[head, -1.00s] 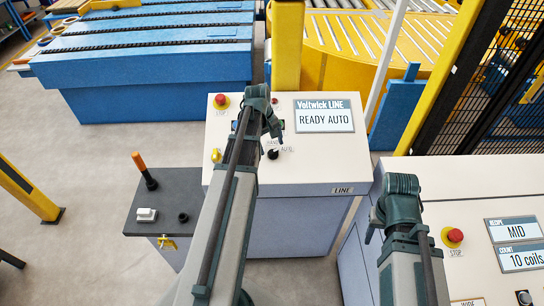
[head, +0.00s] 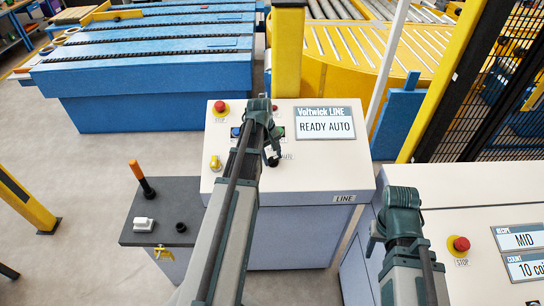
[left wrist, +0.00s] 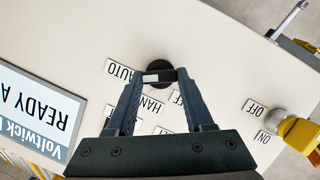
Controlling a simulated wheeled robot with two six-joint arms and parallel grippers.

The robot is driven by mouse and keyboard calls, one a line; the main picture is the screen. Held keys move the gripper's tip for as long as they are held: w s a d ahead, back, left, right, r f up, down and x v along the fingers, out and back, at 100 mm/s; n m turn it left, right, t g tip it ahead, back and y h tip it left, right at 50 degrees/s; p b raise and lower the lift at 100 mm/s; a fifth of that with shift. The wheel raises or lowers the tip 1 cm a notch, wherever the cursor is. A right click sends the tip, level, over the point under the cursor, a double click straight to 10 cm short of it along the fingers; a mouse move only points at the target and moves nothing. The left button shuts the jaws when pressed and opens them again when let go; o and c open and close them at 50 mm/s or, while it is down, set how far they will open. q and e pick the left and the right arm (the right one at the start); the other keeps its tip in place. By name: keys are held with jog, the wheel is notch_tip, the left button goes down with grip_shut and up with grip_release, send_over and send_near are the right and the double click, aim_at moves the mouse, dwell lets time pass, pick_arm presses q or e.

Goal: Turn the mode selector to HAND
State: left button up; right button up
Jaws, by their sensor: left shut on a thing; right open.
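The mode selector is a black round knob (left wrist: 158,70) on the pale sloping LINE console (head: 325,172). The left wrist view shows labels AUTO (left wrist: 120,70) and HAND (left wrist: 150,104) beside it. My left gripper (left wrist: 160,76) has its two fingers closed at the knob, with a small white mark between them; the knob is partly hidden. In the head view my left gripper (head: 270,155) reaches down onto the console and covers most of the selector and its labels. The display (head: 325,122) reads READY AUTO. My right gripper (head: 375,240) is open and away from the console.
A red stop button (head: 220,107) and a yellow key-like switch (head: 215,162) sit on the console's left; the switch also shows with ON and OFF labels in the left wrist view (left wrist: 298,132). A dark side table (head: 165,205) stands left. Another console (head: 480,225) stands right.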

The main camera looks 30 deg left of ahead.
pick_arm(q)
grip_shut()
jog(key=n, duration=0.2)
jog(key=n+t, duration=0.1)
jog(key=n+b, duration=0.1)
jog(key=n, duration=0.1)
jog(key=shift+s+f+n+t+h, duration=0.15)
jog(key=shift+s+n+t+h, duration=0.15)
jog(key=n+t, duration=0.1)
jog(key=n, duration=0.1)
jog(key=n+b, duration=0.1)
jog(key=n, duration=0.2)
jog(key=shift+n+t, duration=0.3)
jog(key=shift+t, duration=0.1)
jog(key=o, duration=1.3)
grip_release()
